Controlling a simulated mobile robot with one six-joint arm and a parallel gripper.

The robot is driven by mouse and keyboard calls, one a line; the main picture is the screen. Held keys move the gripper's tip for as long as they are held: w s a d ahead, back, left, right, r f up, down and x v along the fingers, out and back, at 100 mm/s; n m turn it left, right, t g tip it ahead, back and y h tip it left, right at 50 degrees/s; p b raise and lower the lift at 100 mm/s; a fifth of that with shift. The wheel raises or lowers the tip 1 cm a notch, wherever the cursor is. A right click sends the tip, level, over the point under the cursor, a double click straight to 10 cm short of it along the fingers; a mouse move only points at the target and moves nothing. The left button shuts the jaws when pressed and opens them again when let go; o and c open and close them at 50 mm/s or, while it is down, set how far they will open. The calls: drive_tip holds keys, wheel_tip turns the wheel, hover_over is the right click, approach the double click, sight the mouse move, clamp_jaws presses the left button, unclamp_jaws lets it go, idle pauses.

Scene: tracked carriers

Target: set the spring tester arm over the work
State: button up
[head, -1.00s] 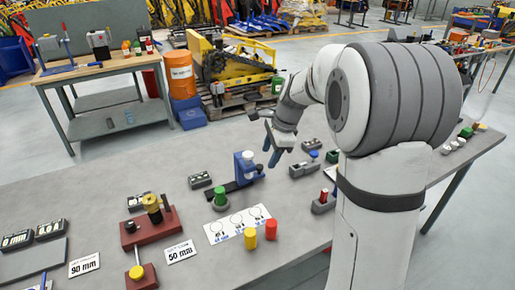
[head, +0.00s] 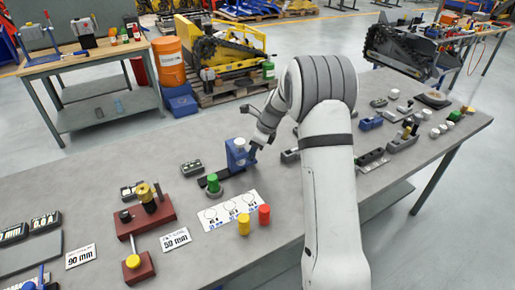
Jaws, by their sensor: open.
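A blue upright unit (head: 238,155) with a pale round top stands on the grey bench, with a dark flat bar (head: 214,180) reaching out to its left. It looks like the spring tester, but I cannot read a label on it. My gripper (head: 251,153) is at the right side of the blue unit, close to its upper part. Its jaws are open, and I cannot tell whether they touch the unit. My gripper partly hides the unit's right side. A green-topped piece (head: 213,183) stands on a grey base just in front of the bar.
A white card with circles (head: 229,212), a yellow cylinder (head: 243,225) and a red cylinder (head: 264,215) lie nearer the front. A dark red fixture (head: 148,214) stands left. Grey and blue blocks (head: 371,123) and other small parts fill the right. Bench (head: 200,264) is clear at front.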

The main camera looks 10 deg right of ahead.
drive_tip(key=shift+a+f, duration=0.1)
drive_tip(key=shift+f, duration=0.1)
drive_tip(key=shift+c, duration=0.2)
drive_tip(key=shift+r, duration=0.15)
clamp_jaws()
